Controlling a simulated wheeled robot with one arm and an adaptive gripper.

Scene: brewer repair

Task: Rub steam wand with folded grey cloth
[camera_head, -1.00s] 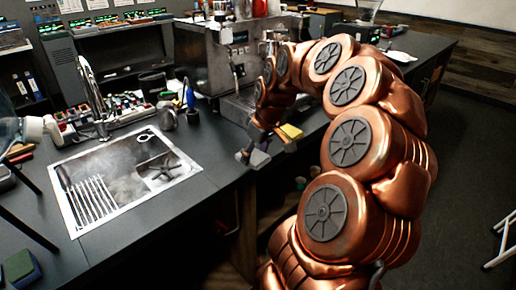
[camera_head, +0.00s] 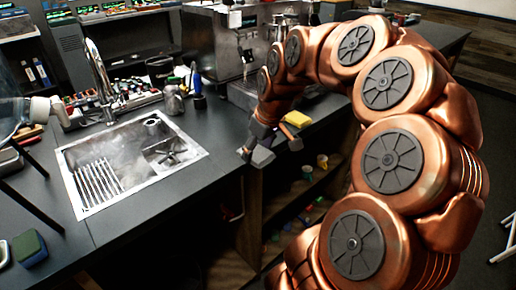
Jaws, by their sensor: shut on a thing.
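My gripper (camera_head: 270,142) hangs just past the counter's front edge, pointing down, apart from the coffee machine. It is shut on a small grey piece (camera_head: 263,157) that looks like the folded grey cloth; the dark fingers make its outline hard to tell. The steel coffee machine (camera_head: 218,42) stands at the back of the counter, behind and left of my arm. A thin spout with a dark part (camera_head: 246,58) on its front may be the steam wand; it is too small to be sure. My arm hides the machine's right part.
A sink (camera_head: 130,160) with a tall faucet (camera_head: 98,70) lies left. A steel jug (camera_head: 173,100) and a blue bottle (camera_head: 196,84) stand behind it. A blue-green sponge (camera_head: 28,248) lies front left. Open shelves are below the counter.

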